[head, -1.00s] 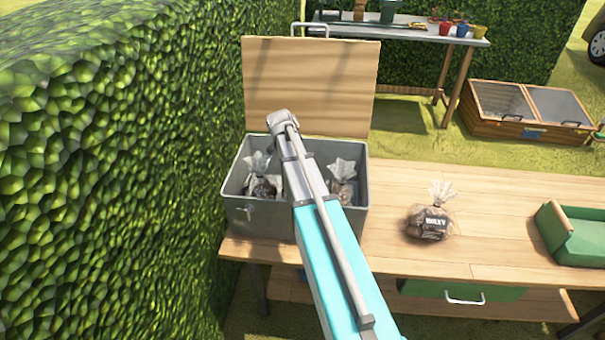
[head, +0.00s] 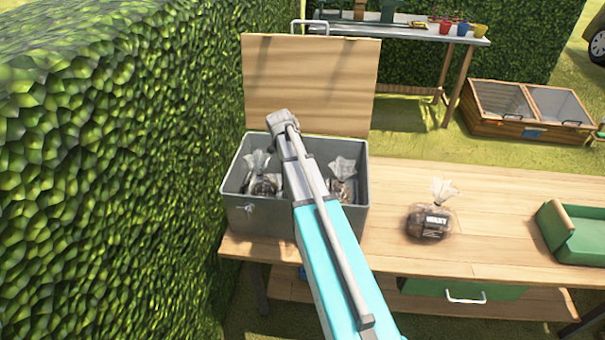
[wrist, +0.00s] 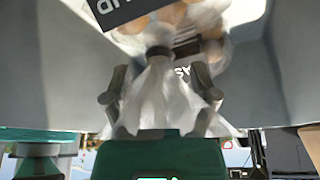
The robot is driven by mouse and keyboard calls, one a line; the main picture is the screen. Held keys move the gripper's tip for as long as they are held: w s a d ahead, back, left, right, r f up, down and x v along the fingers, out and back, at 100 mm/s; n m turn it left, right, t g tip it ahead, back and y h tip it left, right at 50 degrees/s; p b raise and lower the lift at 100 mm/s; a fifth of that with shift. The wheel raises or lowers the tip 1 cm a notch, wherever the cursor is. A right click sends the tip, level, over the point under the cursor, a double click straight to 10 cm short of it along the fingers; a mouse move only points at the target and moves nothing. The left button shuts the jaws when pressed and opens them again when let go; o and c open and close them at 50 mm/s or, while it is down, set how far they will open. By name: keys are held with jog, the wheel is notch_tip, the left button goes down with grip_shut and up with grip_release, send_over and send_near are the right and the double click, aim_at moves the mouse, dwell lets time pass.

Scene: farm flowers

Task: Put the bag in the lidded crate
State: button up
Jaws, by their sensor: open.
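The grey crate (head: 255,222) stands on the wooden bench with its wooden lid (head: 310,85) raised upright. Inside are a clear bag of brown contents (head: 263,184) at left and another (head: 342,182) at right. A third bag, with a dark label (head: 432,224), stands on the bench right of the crate. My arm reaches over the crate and hides its middle; my gripper is hidden in the head view. In the wrist view my gripper (wrist: 158,82) is open, its fingers on either side of a bag's gathered plastic top (wrist: 165,92). Grey crate walls surround it.
The bench (head: 390,255) has free room around the bag on it. A green tray-like box (head: 575,235) is at its right end. A tall hedge (head: 110,180) rises close on the left. A potting table and a cold frame (head: 530,112) stand behind.

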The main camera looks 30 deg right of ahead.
jog(key=shift+r, duration=0.2)
jog(key=shift+r+p, duration=0.65)
jog(key=shift+p, duration=0.15)
jog(key=p+v, duration=1)
jog(key=v, duration=0.1)
jog(key=shift+w+r+p, duration=0.2)
jog(key=shift+p, duration=0.15)
jog(key=shift+a, duration=0.2)
jog(key=s+a+n+t+y, duration=0.1)
jog(key=s+a+n, duration=0.7)
jog(key=n, duration=0.6)
jog(key=s+a+f+n+t+y, duration=0.1)
jog(key=s+a+n+t, duration=0.1)
jog(key=s+a+n, duration=0.6)
jog(key=shift+s+f+n+t, duration=0.25)
jog(key=shift+s+n, duration=0.25)
jog(key=shift+n, duration=3.1)
